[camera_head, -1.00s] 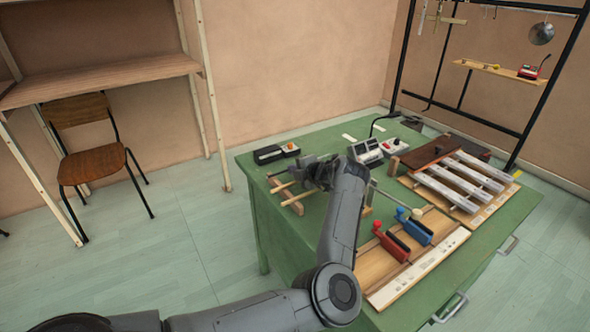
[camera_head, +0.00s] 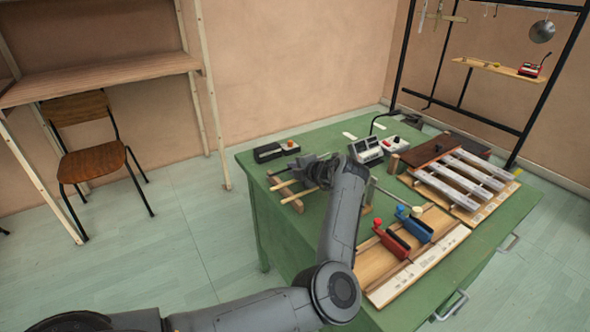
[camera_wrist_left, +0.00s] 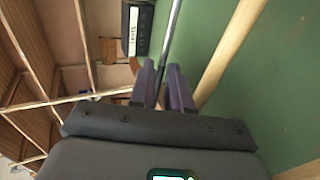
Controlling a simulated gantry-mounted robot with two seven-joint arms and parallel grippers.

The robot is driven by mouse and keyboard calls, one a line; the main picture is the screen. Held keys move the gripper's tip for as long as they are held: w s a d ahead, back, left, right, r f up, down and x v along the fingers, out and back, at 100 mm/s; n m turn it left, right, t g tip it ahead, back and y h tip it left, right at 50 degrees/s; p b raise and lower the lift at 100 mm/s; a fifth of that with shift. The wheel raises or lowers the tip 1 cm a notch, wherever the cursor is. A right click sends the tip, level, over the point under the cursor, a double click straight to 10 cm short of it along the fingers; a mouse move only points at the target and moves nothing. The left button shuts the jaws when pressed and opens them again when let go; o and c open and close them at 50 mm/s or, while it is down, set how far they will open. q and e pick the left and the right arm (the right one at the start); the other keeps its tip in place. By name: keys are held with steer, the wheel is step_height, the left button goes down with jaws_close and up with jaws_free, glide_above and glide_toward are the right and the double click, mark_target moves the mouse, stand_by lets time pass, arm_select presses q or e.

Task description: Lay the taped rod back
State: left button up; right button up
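My left gripper (camera_head: 305,170) is low over the far left part of the green table, at a small wooden rack (camera_head: 288,193). In the left wrist view, its two purplish fingers (camera_wrist_left: 163,72) stand close together on either side of a thin grey rod (camera_wrist_left: 172,30), and look shut on it. The tape on this rod cannot be made out, and its near part is hidden by the gripper. Pale wooden sticks (camera_head: 281,184) lie across the rack beside the gripper; one pale stick (camera_wrist_left: 230,50) runs right of the fingers in the wrist view. My right gripper is not in view.
A black box (camera_head: 268,153) lies behind the rack and also shows in the wrist view (camera_wrist_left: 137,30). Grey-white devices (camera_head: 366,151), a rack of metal bars (camera_head: 460,180) and a wooden board with red and blue pieces (camera_head: 405,240) fill the right side of the green table (camera_head: 290,245).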

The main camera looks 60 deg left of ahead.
arm_select(q)
steer(key=shift+o, duration=1.1)
steer(key=shift+f, duration=0.1)
steer(key=shift+a, duration=0.1)
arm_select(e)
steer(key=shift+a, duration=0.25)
arm_select(q)
steer(key=shift+f, duration=0.2)
